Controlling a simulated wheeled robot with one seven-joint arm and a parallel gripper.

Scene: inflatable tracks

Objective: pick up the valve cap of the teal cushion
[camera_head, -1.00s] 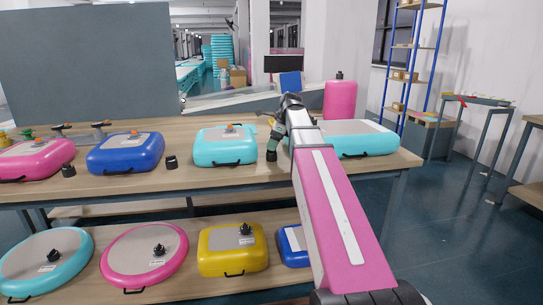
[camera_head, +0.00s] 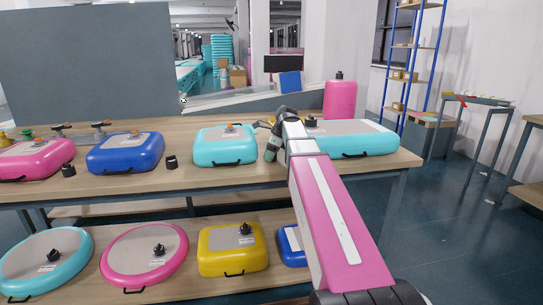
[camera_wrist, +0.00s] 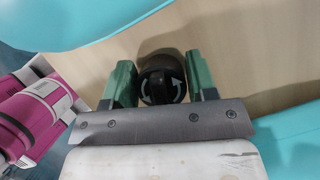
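The teal cushion (camera_head: 227,158) with a grey top and an orange valve spot stands on the upper table in the head view. My gripper (camera_head: 270,154) points down at the tabletop just to its right. In the wrist view a round black valve cap (camera_wrist: 162,86) with arrow marks lies between the green fingers of my gripper (camera_wrist: 162,80). The fingers stand close on either side of it and look open; any gap is very narrow. The cap is hidden behind my gripper in the head view.
A long teal cushion (camera_head: 350,138) with a black cap stands close right of my gripper. A blue cushion (camera_head: 125,153) and a pink cushion (camera_head: 35,160) are to the left, with loose black caps (camera_head: 171,162) beside them. A pink cylinder (camera_head: 340,100) stands behind. More cushions fill the lower shelf.

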